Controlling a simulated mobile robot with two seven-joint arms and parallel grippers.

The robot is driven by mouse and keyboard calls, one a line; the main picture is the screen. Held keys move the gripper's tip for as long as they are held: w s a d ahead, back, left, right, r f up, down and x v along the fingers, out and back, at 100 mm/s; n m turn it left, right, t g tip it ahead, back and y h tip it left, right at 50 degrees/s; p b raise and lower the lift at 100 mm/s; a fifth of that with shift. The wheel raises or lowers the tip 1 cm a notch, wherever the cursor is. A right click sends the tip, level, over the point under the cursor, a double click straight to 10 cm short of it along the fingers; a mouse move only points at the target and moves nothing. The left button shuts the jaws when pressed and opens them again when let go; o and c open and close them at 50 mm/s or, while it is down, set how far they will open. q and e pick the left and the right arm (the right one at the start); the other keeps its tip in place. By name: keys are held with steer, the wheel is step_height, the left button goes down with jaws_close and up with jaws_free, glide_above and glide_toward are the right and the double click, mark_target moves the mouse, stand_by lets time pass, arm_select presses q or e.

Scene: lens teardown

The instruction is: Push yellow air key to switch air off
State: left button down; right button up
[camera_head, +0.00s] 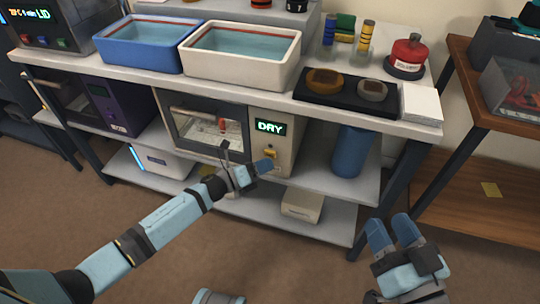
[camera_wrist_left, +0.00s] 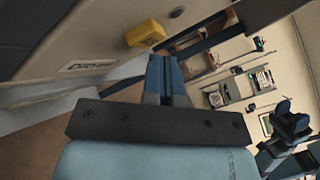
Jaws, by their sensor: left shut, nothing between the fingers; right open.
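The yellow air key (camera_head: 270,152) sits on the front panel of a beige oven-like machine (camera_head: 284,128), just below its green "DRY" display (camera_head: 269,127). In the left wrist view the yellow key (camera_wrist_left: 146,33) sticks out from the panel at upper middle. My left gripper (camera_head: 266,165) is shut and empty, with its blue fingertips just below the key in the head view. In the wrist view its fingers (camera_wrist_left: 167,75) point to just right of the key; a small gap shows. My right gripper (camera_head: 390,232) is open and empty, away at lower right.
The machine's glass door (camera_head: 205,128) is left of the panel. Above it, the bench holds a blue basin (camera_head: 140,42), a white basin (camera_head: 240,52) and a black tray (camera_head: 345,92). A blue cylinder (camera_head: 350,150) stands right of the machine.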

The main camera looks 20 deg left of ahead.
arm_select(q)
steer(key=s+p, duration=0.1)
steer(key=s, duration=0.5)
steer(key=shift+a, duration=0.15)
stand_by(0.6)
